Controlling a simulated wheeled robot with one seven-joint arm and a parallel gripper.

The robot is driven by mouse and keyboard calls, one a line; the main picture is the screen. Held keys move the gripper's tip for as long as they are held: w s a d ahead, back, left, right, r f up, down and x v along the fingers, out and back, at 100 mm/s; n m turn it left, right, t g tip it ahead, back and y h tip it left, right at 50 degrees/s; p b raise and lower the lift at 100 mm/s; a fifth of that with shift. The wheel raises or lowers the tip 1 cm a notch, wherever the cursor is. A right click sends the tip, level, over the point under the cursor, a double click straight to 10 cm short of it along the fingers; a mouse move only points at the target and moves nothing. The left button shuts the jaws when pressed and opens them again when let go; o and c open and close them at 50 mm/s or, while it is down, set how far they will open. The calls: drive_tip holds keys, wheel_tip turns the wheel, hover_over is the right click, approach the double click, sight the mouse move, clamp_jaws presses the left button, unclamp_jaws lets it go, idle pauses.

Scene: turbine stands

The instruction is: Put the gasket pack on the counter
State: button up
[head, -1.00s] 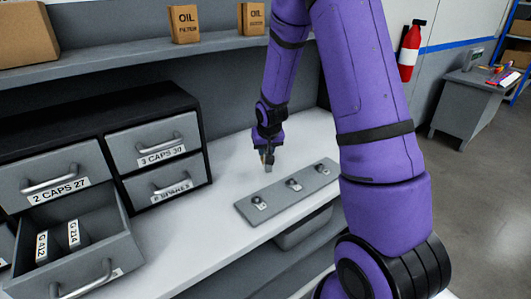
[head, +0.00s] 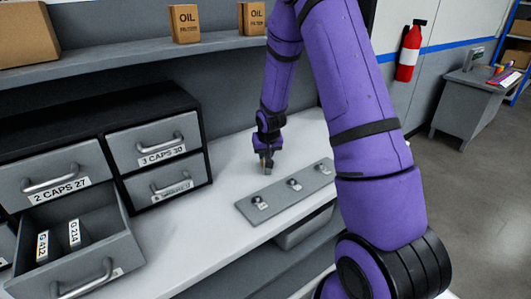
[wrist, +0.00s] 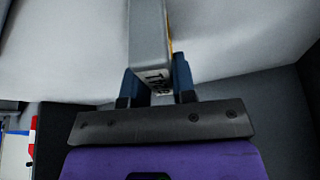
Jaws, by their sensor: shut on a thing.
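My gripper (head: 266,157) points down over the white counter (head: 225,190), just behind the grey plate with clips. It is shut on a grey gasket pack (head: 267,168), small in the head view. In the wrist view, the pack (wrist: 149,40) is a long grey block between the two dark blue fingers (wrist: 157,85), with a white label whose print I cannot read. The pack's lower end is close to the counter; I cannot tell whether it touches. Two more labelled packs (head: 58,240), G 412 and G 214, stand in the open drawer (head: 92,262).
The grey plate (head: 285,192) with three clips lies on the counter. The drawer cabinet (head: 98,140) stands to the left. A shelf (head: 140,53) with oil filter boxes (head: 185,24) runs above. Counter between cabinet and plate is clear.

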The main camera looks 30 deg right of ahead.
drive_tip(key=o, duration=0.9)
drive_tip(key=shift+f, duration=0.1)
drive_tip(key=s+a+r, duration=0.2)
drive_tip(key=s+r, duration=0.1)
drive_tip(key=r, duration=0.4)
drive_tip(key=s+a+r+n, duration=0.1)
drive_tip(key=s+a+r, duration=0.1)
drive_tip(key=s+r, duration=0.35)
drive_tip(key=s+a+r, duration=0.2)
drive_tip(key=r, duration=0.7)
drive_tip(key=s+a+r+n, duration=0.1)
drive_tip(key=s+a+r, duration=0.2)
drive_tip(key=s, duration=0.5)
drive_tip(key=s+a+r+n+y, duration=0.1)
drive_tip(key=s+a+r, duration=0.2)
drive_tip(key=s, duration=0.5)
drive_tip(key=s+a+r+n, duration=0.1)
drive_tip(key=s+a+r, duration=0.2)
drive_tip(key=s+r, duration=0.2)
drive_tip(key=shift+s+a+t+y, duration=0.15)
drive_tip(key=shift+s+t, duration=0.05)
drive_tip(key=shift+s, duration=0.5)
drive_tip(key=shift+s+a+t+y, duration=0.1)
drive_tip(key=shift+s+t+y, duration=0.1)
drive_tip(key=shift+s, duration=0.5)
